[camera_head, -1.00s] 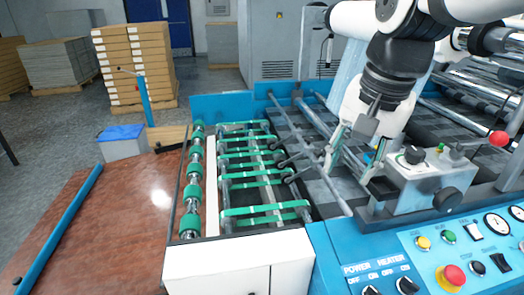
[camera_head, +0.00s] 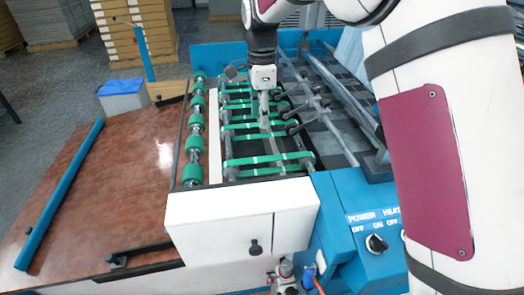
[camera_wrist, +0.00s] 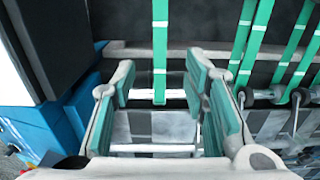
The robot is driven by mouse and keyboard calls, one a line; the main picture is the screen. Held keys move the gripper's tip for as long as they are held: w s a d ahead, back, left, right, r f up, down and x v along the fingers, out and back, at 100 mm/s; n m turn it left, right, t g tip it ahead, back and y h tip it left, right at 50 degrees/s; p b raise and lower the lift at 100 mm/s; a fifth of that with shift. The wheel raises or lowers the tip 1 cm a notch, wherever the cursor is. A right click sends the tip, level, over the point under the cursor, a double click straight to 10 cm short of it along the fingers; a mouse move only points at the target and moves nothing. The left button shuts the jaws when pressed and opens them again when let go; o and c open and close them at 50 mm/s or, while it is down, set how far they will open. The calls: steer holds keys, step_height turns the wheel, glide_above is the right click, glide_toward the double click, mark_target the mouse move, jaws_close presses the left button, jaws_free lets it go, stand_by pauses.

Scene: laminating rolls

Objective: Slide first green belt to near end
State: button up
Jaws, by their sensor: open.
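The first green belt (camera_head: 268,159) is the one nearest the white front box in the head view. It runs crosswise between two long rods, with a gap to the other green belts (camera_head: 252,126). My gripper (camera_head: 264,122) points down over the belts, behind the first belt in the picture. In the wrist view, my gripper (camera_wrist: 160,85) is open, with green-padded fingers left and right. A single green belt (camera_wrist: 160,45) appears between the fingers, apart from the several belts to the right. I cannot tell whether the fingers touch it.
The white front box (camera_head: 243,215) closes the near end. A row of green rollers (camera_head: 195,130) stands left of the belts. A grey bar (camera_head: 318,95) with clamps runs along the right.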

mark_target(262, 159)
step_height(262, 159, down, 14)
steer(key=shift+r, duration=0.1)
stand_by(0.5)
jaws_close()
